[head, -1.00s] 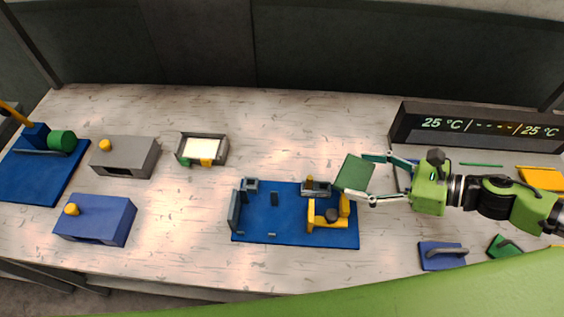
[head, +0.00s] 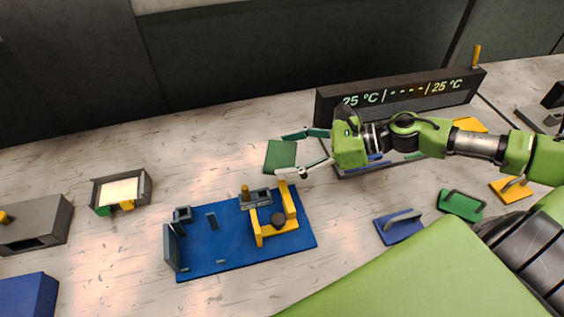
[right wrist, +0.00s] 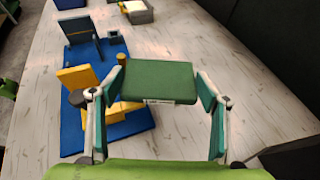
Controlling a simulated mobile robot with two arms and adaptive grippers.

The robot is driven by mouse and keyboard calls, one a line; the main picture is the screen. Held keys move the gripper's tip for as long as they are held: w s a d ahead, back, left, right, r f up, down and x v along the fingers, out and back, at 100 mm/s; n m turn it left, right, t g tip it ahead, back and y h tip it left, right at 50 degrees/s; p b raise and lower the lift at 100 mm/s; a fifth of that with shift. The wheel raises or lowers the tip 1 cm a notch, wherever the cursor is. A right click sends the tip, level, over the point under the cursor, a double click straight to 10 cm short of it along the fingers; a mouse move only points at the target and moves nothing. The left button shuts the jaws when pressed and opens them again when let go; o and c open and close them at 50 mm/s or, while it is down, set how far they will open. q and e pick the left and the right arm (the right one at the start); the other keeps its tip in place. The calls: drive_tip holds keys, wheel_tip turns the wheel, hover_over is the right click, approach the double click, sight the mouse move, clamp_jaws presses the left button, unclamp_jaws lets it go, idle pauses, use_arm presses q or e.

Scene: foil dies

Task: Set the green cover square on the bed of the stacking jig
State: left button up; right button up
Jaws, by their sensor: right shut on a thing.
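The green cover (head: 280,155) is a flat square plate, held in my right gripper (head: 291,153). In the right wrist view the cover (right wrist: 158,82) sits between the two fingers, which are shut on its sides. The stacking jig (head: 217,252) is a blue base with upright grey stops at its left and a yellow clamp (head: 262,233) with a dark knob at its right. In the head view the cover appears just beyond the jig's far right corner, raised; its exact height is unclear. The jig also shows in the right wrist view (right wrist: 115,128). My left gripper is out of view.
A grey tray (head: 147,188) with a white insert stands left of the jig. A dark display unit (head: 328,105) stands behind my right arm. Blue (head: 398,228), green (head: 462,205) and yellow (head: 512,191) handled plates lie at the right. The table left of the cover is clear.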

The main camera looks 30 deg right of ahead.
sight(283, 150)
drive_tip(key=w+f+p, duration=0.1)
drive_tip(key=w+f, duration=0.1)
drive_tip(key=w, duration=0.1)
drive_tip(key=w+d+f, duration=0.1)
drive_tip(key=w+f, duration=0.2)
drive_tip(key=shift+d+f+p, duration=0.2)
drive_tip(key=shift+f+p, duration=0.05)
drive_tip(key=shift+p, duration=0.1)
drive_tip(key=shift+w+f, duration=0.5)
drive_tip(key=shift+f, duration=0.15)
wheel_tip(283, 150, down, 3)
drive_tip(key=shift+d+r+p, duration=0.1)
drive_tip(key=shift+p, duration=0.7)
drive_tip(key=shift+f, duration=0.2)
drive_tip(key=shift+f, duration=0.2)
drive_tip(key=o, duration=1.1)
